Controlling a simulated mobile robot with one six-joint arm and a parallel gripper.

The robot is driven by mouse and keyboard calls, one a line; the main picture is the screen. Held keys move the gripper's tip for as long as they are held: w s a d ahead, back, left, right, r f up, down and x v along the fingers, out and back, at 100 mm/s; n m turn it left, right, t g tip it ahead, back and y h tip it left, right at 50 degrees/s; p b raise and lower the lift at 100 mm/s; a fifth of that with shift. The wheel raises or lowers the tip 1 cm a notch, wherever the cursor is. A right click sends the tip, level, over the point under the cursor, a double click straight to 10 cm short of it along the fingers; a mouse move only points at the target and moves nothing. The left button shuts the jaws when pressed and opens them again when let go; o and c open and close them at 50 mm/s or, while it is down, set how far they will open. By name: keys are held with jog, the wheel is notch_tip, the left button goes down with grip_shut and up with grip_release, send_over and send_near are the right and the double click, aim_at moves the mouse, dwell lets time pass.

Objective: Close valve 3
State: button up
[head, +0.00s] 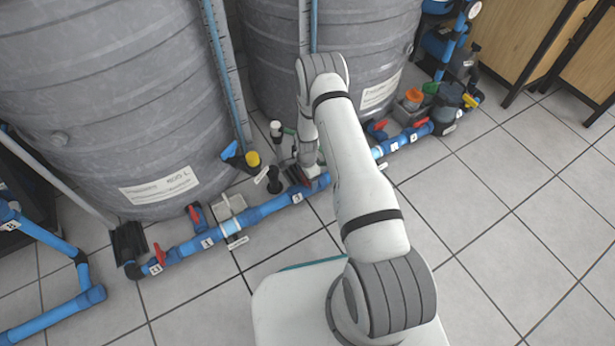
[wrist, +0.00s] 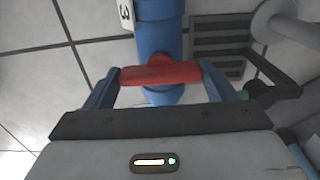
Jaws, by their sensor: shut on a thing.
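In the wrist view, the red handle (wrist: 160,75) of a valve lies between the two fingers of my gripper (wrist: 160,82). The gripper is shut on this handle. The handle lies crosswise to the blue pipe (wrist: 158,38) it sits on. A white label (wrist: 126,14) with a 3 is on the pipe beside it. In the head view, my gripper (head: 308,168) reaches down to the blue pipe near the label 3 (head: 297,197). My wrist mostly hides the handle there.
Two large grey tanks (head: 110,95) stand behind the pipe. Other red-handled valves sit to the left (head: 159,253) and right (head: 421,123). A yellow-capped fitting (head: 253,159) and a black fitting (head: 275,186) stand close to my gripper. Tiled floor (head: 510,200) is free at the right.

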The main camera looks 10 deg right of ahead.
jog(key=shift+w+a, duration=0.1)
jog(key=shift+w, duration=0.05)
jog(key=o, duration=1)
notch_tip(320, 180, up, 8)
jog(key=p, duration=0.3)
jog(key=shift+f, duration=0.1)
